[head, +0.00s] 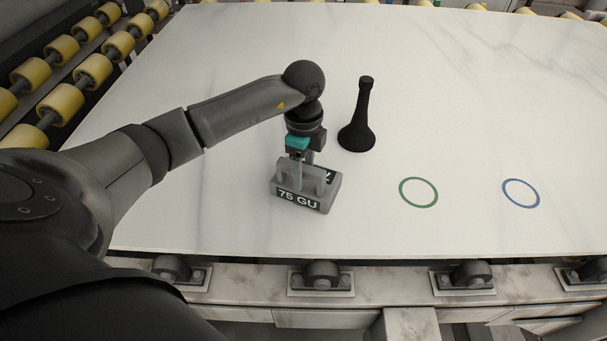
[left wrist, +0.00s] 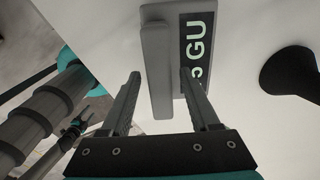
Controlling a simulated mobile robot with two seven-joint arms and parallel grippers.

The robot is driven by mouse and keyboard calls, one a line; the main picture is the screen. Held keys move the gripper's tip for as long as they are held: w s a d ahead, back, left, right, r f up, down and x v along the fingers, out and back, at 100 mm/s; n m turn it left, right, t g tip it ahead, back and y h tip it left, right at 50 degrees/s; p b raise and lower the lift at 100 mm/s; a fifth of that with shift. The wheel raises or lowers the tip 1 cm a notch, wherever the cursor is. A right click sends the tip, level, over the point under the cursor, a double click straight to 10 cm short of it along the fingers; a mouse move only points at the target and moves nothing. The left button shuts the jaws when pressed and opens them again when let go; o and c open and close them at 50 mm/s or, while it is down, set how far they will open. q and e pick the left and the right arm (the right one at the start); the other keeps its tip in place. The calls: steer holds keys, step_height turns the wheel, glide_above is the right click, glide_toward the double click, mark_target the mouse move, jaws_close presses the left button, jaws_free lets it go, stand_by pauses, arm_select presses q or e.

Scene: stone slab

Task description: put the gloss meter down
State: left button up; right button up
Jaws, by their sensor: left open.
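The gloss meter (head: 306,192) is a grey block with a dark label reading "75 GU". It sits on the white stone slab (head: 480,90), left of the green ring. My left gripper (head: 306,166) points down right above it, fingers around or beside its raised handle. In the left wrist view, the meter (left wrist: 157,70) shows its grey handle bar and a dark "GU" panel. The open fingers of my left gripper (left wrist: 165,95) reach toward it, with the bar between them; contact is not visible. My right gripper is out of view.
A black flared stand (head: 359,125) is upright just behind and right of the meter. A green ring (head: 418,192) and a blue ring (head: 521,193) are marked on the slab at right. Yellow rollers (head: 93,69) line the left side. The slab's right half is mostly clear.

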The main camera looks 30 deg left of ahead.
arm_select(q)
step_height(320, 180, up, 10)
steer(key=shift+f+p, duration=0.1)
steer(key=shift+p, duration=0.55)
stand_by(2.1)
